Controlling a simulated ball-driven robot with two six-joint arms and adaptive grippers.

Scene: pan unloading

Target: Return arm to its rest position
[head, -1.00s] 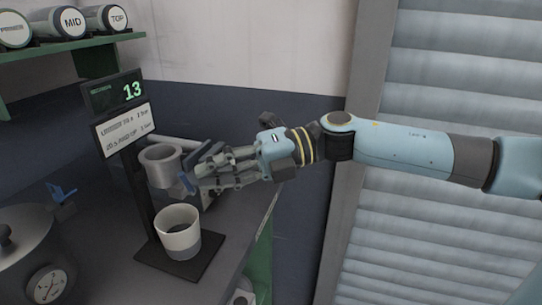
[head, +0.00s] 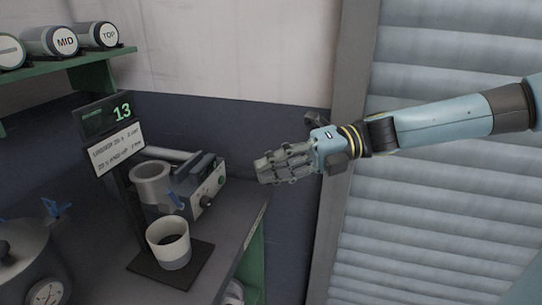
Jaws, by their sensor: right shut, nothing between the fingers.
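My right gripper (head: 268,169) is shut and empty. It hangs in the air to the right of a grey machine with a green light (head: 207,193), apart from it. My right arm (head: 430,124) comes in from the right side, in front of the grey shutter. My left gripper is not in view.
A white and grey cup (head: 169,243) stands upright on a black plate (head: 196,263) below a display reading 13 (head: 107,113). A grey cylinder (head: 151,184) stands behind it. A pot with a dial (head: 30,262) is at left. A green shelf (head: 75,62) holds labelled rolls. The shutter (head: 420,220) fills the right.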

